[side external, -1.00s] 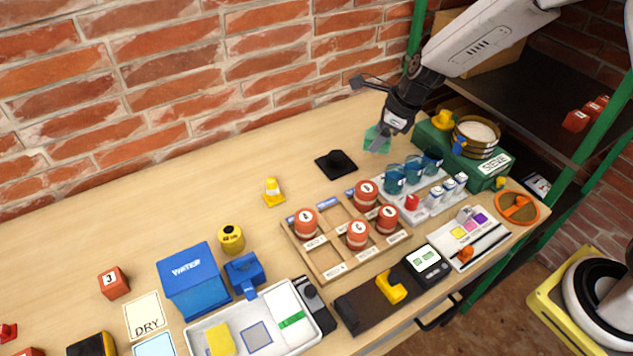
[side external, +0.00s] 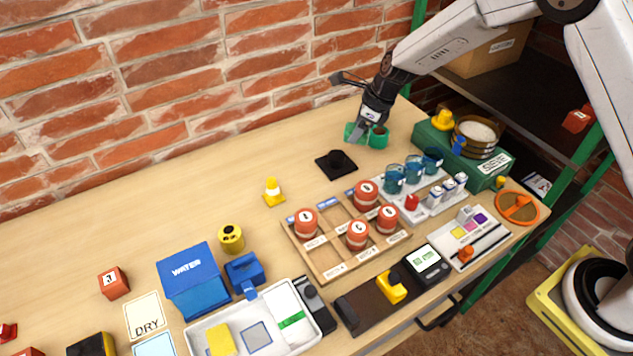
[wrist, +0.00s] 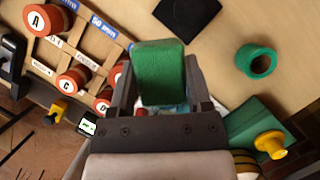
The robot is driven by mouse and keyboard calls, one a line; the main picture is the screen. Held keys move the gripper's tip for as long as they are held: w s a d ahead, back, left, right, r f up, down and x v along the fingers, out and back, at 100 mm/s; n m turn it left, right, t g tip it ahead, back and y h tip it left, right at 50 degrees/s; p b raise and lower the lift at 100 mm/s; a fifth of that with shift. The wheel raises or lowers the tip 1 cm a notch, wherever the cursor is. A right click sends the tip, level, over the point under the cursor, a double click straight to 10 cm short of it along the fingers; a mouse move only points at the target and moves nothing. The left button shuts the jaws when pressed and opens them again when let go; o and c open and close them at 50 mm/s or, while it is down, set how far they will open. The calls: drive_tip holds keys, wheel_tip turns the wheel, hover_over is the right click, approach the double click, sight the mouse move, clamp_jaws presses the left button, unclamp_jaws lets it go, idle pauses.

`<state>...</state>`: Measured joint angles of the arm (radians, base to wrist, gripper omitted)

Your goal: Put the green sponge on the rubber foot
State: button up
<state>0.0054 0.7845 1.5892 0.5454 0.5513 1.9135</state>
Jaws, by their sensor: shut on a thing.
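My gripper (side external: 358,131) is shut on the green sponge (wrist: 160,72), which sits between its two fingers in the wrist view. In the side view a green edge of the sponge (side external: 349,133) shows beside the fingers, above the back of the table. The black rubber foot (side external: 336,165), a flat square base with a round knob, lies on the table in front of and slightly left of my gripper. Part of its dark base (wrist: 188,10) shows at the top of the wrist view. The sponge is apart from the foot.
A green ring-like cup (side external: 378,137) stands just right of my gripper. A wooden tray (side external: 318,268) with red-orange weights and a rack of blue cups (side external: 395,180) are nearer the front.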

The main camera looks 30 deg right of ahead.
hover_over(332, 154)
drive_tip(key=s, duration=0.2)
drive_tip(key=f, duration=0.4)
drive_tip(key=d+f, duration=0.1)
drive_tip(key=f, duration=0.1)
drive_tip(key=shift+w, duration=0.25)
drive_tip(key=shift+f, duration=0.15)
drive_tip(key=shift+w+f, duration=0.25)
drive_tip(key=shift+f, duration=1.5)
drive_tip(key=shift+f, duration=0.1)
drive_tip(key=o, duration=1.2)
drive_tip(key=shift+o, duration=0.2)
drive_tip(key=v, duration=1.2)
